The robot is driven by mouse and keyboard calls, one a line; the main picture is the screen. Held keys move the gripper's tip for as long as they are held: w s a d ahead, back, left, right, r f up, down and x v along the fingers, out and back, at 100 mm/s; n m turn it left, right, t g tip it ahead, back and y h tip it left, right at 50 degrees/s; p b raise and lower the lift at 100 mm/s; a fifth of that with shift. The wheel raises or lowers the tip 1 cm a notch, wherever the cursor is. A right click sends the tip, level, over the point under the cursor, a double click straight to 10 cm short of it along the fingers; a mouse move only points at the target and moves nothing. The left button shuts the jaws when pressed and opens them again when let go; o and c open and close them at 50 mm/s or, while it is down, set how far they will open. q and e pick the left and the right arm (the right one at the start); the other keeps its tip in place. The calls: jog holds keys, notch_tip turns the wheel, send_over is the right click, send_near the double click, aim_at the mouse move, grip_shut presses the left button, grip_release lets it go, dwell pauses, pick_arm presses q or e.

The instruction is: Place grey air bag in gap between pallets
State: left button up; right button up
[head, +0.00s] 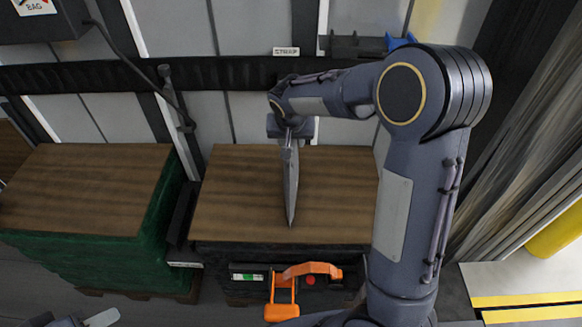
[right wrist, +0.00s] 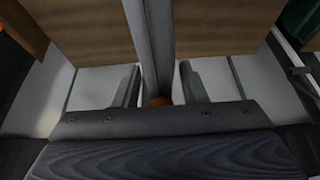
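The grey air bag (head: 291,185) is a flat, pointed panel hanging upright above the right pallet load (head: 235,190), which has a brown top and dark sides. My right gripper (head: 289,135) is shut on its upper end; the right wrist view shows the bag (right wrist: 150,45) between the two fingers (right wrist: 160,88). The left pallet load (head: 85,190) has a brown top and green sides. The dark, narrow gap (head: 181,215) between the loads is left of the bag and empty of it. My left gripper (head: 98,318) is mostly cut off at the bottom left.
An orange-handled device (head: 312,269) with a green window and red button sits at the right load's front. A dark post (head: 175,100) and hose rise behind the gap. A dark rail (head: 240,75) runs along the wall. A curtain (head: 530,130) hangs at right.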

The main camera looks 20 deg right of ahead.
grip_shut()
jog(key=shift+r, duration=0.15)
